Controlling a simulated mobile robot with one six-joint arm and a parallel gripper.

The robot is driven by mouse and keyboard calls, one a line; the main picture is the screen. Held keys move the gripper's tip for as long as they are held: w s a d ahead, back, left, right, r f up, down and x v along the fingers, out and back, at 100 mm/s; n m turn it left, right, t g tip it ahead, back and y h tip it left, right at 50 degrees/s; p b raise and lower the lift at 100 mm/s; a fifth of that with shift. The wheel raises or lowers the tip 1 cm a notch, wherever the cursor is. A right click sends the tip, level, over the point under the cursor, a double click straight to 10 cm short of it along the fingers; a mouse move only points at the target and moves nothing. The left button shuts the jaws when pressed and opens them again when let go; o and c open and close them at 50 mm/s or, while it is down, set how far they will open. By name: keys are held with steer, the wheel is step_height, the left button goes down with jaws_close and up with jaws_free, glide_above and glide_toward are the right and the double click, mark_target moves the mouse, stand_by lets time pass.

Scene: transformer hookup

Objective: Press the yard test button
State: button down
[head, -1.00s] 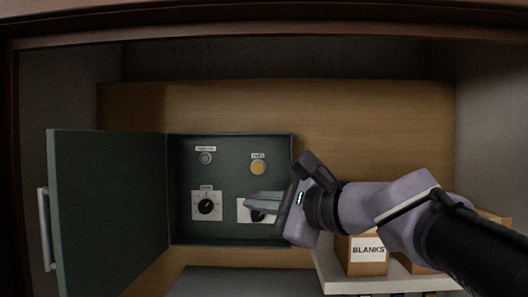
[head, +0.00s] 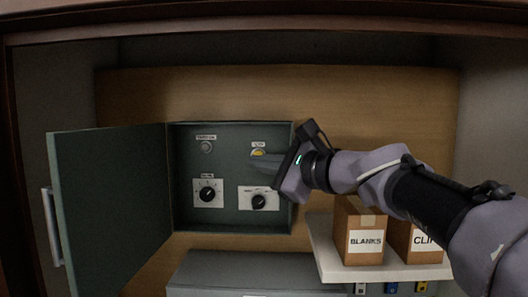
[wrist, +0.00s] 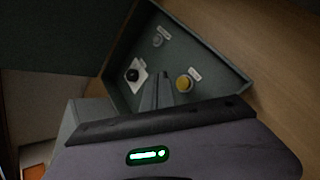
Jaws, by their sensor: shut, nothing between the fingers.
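The green panel box (head: 230,219) stands open, with its door swung to the left. A yellow round button or lamp (head: 258,152) sits at its upper right and a grey round button (head: 206,146) at its upper left. Both have labels too small to read surely. My gripper (head: 253,158) is shut and empty, in front of the yellow one, hiding its lower part in the head view. In the wrist view the closed fingertips (wrist: 161,74) point into the box, between the grey button (wrist: 157,41) and the yellow one (wrist: 183,83). I cannot tell any contact.
Two black knobs on white plates, left (head: 207,194) and right (head: 258,201), are below. The open door (head: 108,205) fills the left side. A BLANKS box (head: 364,243) and another box stand on a shelf (head: 325,255) at lower right. A grey case (head: 240,271) is beneath.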

steer(key=shift+w+p, duration=0.45)
steer(key=shift+w, duration=1.3)
stand_by(0.7)
steer(key=shift+w, duration=0.45)
steer(key=shift+w+d, duration=0.1)
steer(key=shift+w, duration=0.25)
stand_by(0.5)
steer(key=shift+s, duration=0.8)
steer(key=shift+b, duration=0.35)
